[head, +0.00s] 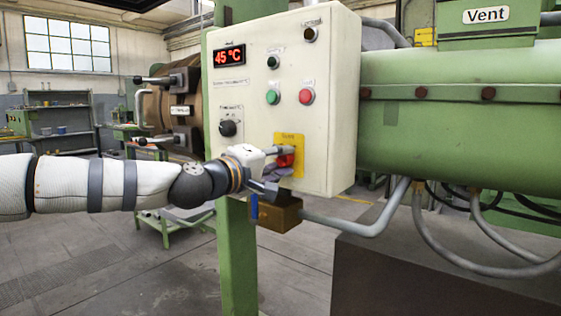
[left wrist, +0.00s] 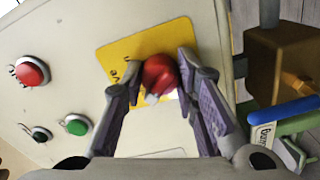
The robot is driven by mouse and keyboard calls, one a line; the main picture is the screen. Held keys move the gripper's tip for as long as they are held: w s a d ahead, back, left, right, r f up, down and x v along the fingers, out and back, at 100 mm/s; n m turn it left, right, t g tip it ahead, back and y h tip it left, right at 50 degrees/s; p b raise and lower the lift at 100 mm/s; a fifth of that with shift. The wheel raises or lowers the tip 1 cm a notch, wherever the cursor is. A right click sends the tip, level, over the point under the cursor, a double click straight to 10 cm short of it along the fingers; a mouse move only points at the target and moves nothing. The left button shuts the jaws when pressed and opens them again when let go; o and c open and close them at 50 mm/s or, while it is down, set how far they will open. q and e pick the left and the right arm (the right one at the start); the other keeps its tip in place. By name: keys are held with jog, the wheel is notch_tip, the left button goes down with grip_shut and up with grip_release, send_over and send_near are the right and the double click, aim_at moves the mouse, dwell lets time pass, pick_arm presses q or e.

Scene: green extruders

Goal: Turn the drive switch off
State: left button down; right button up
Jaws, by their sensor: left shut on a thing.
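The drive switch is a red rotary knob (head: 285,160) on a yellow plate (head: 290,140) at the lower right of the cream control box (head: 260,100). In the left wrist view the red knob (left wrist: 160,75) sits between the fingers, on the yellow plate (left wrist: 120,50). My left gripper (head: 278,162) reaches the plate from the left and is shut on the red knob, a finger on each side of it. The fingers hide part of the knob in the head view, and its exact angle is hard to tell. My right gripper is not in view.
The box also carries a red button (head: 306,96), green buttons (head: 272,97), a black selector (head: 228,128) and a display reading 45 °C (head: 229,56). A brown box with a blue-handled valve (head: 278,214) hangs just below. A green machine (head: 460,120) stands at right.

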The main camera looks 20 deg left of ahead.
pick_arm(q)
jog(key=shift+f, duration=0.1)
jog(key=c, duration=1.2)
grip_release()
jog(key=shift+c, duration=0.2)
jog(key=v, duration=1.2)
